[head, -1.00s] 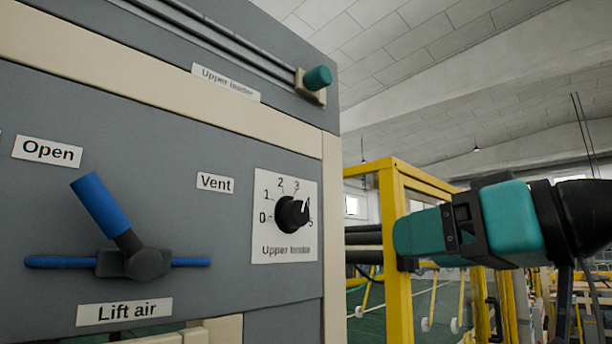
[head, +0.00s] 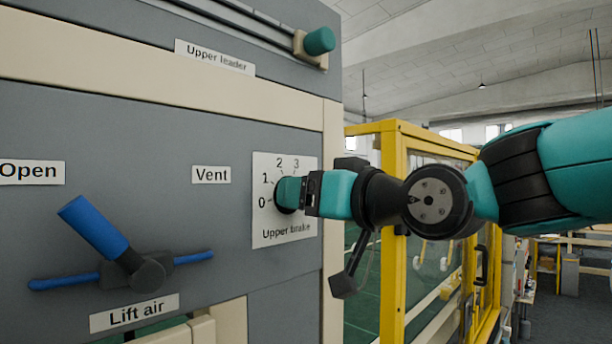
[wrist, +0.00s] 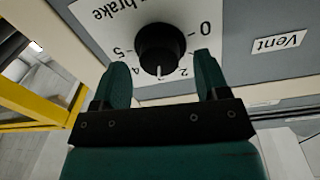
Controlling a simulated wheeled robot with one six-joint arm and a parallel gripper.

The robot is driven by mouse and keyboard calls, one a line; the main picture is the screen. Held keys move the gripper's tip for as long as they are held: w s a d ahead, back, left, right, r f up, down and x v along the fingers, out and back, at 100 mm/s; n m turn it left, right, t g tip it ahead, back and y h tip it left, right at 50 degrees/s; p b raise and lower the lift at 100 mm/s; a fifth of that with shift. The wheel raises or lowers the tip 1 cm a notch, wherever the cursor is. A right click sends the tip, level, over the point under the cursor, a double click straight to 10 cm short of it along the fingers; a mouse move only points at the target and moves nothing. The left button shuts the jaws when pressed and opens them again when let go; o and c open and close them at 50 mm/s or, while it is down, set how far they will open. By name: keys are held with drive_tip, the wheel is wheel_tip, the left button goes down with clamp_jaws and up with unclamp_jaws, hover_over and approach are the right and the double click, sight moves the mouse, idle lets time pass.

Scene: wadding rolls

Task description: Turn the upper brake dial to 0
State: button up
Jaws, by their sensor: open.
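The upper brake dial is a black knob (wrist: 162,44) on a white scale plate (head: 268,238) marked 0 to 5. In the wrist view, upside down, its white pointer line points between the 2 and the 4, near the 3. My gripper (head: 288,192) is in front of the dial and hides most of it in the head view. In the wrist view my gripper (wrist: 161,70) is open, with one teal finger on each side below the knob. A gap shows between the knob and each finger. I cannot tell how far the fingertips reach along the knob.
Left of the dial are the Vent label (head: 211,175) and a blue Lift air lever (head: 95,228). A teal knob (head: 319,41) sticks out above, by the Upper leader label (head: 214,57). A yellow frame (head: 393,240) stands to the right.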

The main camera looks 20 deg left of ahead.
drive_tip(key=shift+w+a, duration=0.25)
drive_tip(key=shift+a, duration=0.35)
drive_tip(key=c, duration=0.9)
